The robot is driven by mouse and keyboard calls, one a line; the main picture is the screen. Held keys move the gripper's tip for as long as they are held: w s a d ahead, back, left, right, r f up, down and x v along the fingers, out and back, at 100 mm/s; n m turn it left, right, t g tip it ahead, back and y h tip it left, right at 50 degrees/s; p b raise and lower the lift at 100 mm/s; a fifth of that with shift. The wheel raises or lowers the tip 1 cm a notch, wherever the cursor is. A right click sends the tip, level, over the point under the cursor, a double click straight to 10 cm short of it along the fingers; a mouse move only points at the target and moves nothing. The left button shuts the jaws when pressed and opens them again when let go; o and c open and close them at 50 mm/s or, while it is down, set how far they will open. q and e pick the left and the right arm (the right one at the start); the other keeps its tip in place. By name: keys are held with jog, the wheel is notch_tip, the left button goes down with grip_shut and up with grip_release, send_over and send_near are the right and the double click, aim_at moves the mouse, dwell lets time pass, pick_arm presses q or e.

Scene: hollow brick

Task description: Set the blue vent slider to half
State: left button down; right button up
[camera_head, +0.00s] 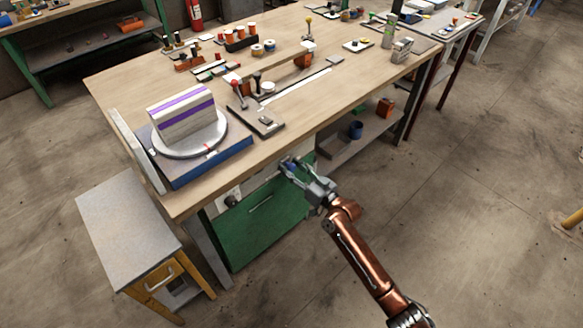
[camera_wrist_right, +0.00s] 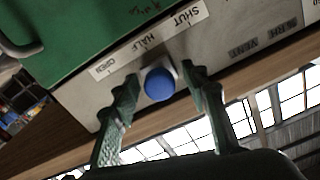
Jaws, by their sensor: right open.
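The blue vent slider knob (camera_wrist_right: 159,84) stands out from a grey panel (camera_wrist_right: 85,98) under the workbench edge. In the right wrist view, a white label strip (camera_wrist_right: 150,42) beside it reads SHUT, HALF and OPEN, upside down. The knob sits near the HALF word; its exact setting is hard to tell. My right gripper (camera_head: 288,166) is open at the bench's front edge. In the wrist view its fingers (camera_wrist_right: 160,74) stand on either side of the knob, with a gap showing. In the head view the knob is small and mostly hidden by the gripper. My left gripper is out of view.
A green panel (camera_head: 262,225) lies below the bench. The wooden benchtop (camera_head: 230,178) holds a turntable (camera_head: 172,148) with a striped brick, plus tools. A small grey-topped cabinet (camera_head: 125,220) stands left.

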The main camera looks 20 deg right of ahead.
jog(key=v, duration=1.2)
